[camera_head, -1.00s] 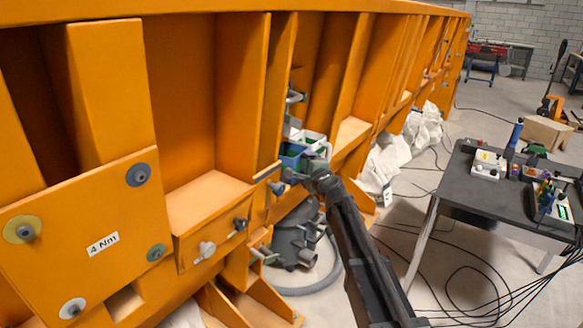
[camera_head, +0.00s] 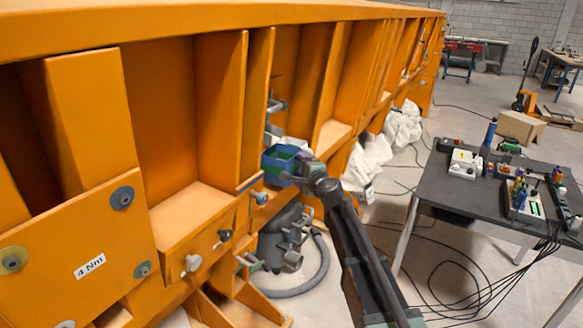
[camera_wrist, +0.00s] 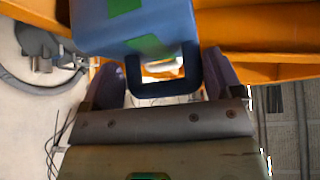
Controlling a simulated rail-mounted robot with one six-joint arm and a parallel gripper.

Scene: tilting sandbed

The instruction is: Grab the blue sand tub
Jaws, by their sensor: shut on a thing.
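The blue sand tub (camera_head: 279,163) has green patches on it and is in front of the orange frame in the head view. In the wrist view the tub (camera_wrist: 170,32) fills the top middle, with a dark blue loop handle below it. My gripper (camera_head: 297,177) is at the right side of the tub in the head view. In the wrist view my gripper (camera_wrist: 165,85) has one finger on each side of the handle and is shut on it. The contact faces are hard to make out.
The orange sandbed frame (camera_head: 200,195) with shelves and knobs runs along the left. A dark grey vacuum (camera_head: 280,245) with a hose stands below the tub. A black table (camera_head: 425,190) with devices stands at the right, and white sacks (camera_head: 365,165) lie along the frame.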

